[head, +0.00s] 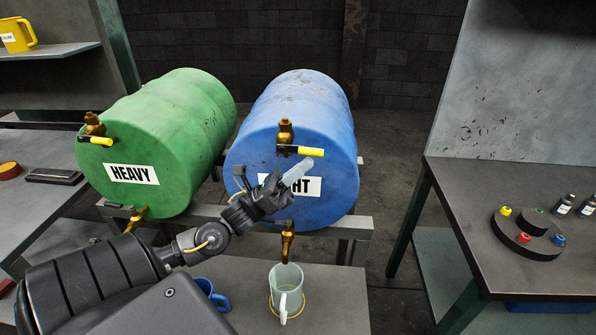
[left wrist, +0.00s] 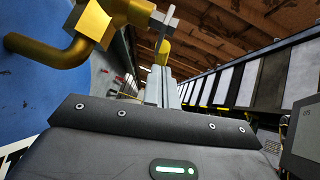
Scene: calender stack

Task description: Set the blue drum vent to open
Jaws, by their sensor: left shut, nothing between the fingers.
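The blue drum (head: 335,140) lies on its side on a stand, with a partly hidden white label on its front. Its brass vent valve (head: 285,132) sits near the top of the front face. The vent's yellow lever (head: 305,151) lies roughly level and points right. My left gripper (head: 303,166) is shut and empty, with its fingertips just below the lever; I cannot tell whether they touch. In the left wrist view, brass valve parts (left wrist: 97,22) fill the upper left, and a yellow end (left wrist: 163,50) shows by the fingertips. My right gripper is not in view.
A green drum (head: 180,130) labelled HEAVY lies to the left. Below the blue drum's brass tap (head: 288,240), a clear mug (head: 287,291) stands by a yellow ring. A blue mug (head: 213,296) is left of it. A table (head: 470,215) on the right holds small bottles.

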